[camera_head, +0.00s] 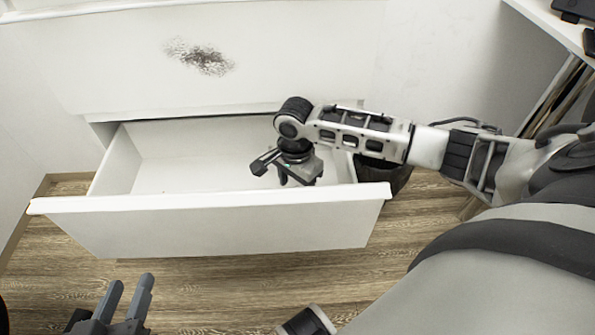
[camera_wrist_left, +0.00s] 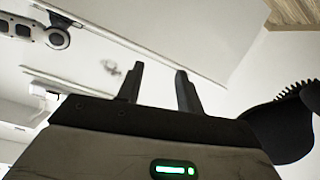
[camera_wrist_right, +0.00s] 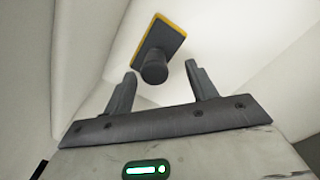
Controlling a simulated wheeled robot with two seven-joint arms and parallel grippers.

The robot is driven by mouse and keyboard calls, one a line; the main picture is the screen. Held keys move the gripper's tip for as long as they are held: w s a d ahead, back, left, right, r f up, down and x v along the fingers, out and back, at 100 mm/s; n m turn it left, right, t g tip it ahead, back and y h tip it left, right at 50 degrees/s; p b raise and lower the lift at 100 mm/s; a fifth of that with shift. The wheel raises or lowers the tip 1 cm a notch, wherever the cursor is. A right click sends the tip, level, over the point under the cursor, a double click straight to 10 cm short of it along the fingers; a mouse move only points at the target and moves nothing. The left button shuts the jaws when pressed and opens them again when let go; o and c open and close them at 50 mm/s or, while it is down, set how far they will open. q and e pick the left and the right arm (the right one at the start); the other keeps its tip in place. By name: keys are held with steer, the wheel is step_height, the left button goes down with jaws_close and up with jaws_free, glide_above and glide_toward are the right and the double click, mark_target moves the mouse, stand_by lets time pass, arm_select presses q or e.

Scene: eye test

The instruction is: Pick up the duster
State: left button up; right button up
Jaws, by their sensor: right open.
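The duster (camera_wrist_right: 172,40) shows in the right wrist view as a grey block with a yellow edge and a dark round handle (camera_wrist_right: 154,68). It lies inside the open white drawer (camera_head: 210,222), beyond my right fingertips. The handle appears between the fingers, but I cannot tell how far ahead it is. My right gripper (camera_head: 272,174) is open and empty over the right part of the drawer. In the head view I cannot make out the duster. My left gripper (camera_head: 131,282) is open and empty, low in front of the drawer at the left.
A dark smudge (camera_head: 203,58) marks the white front above the open drawer. A dark bin (camera_head: 397,178) stands right of the drawer. A white desk (camera_head: 555,22) is at the upper right. The drawer's left part is empty, and the wood floor (camera_head: 210,280) before it looks clear.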

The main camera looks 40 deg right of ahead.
steer(key=f, duration=0.1)
steer(key=f+b, duration=0.1)
steer(key=f, duration=0.1)
steer(key=f+b, duration=0.1)
steer(key=shift+s+f, duration=0.15)
steer(key=shift+s, duration=0.2)
steer(key=shift+f+b, duration=0.25)
steer(key=shift+b, duration=0.05)
arm_select(q)
steer(key=shift+w+d+r+n+t+h, duration=0.2)
steer(key=shift+d+r+n+t+h, duration=0.3)
steer(key=shift+h, duration=0.1)
arm_select(e)
steer(key=c, duration=1.1)
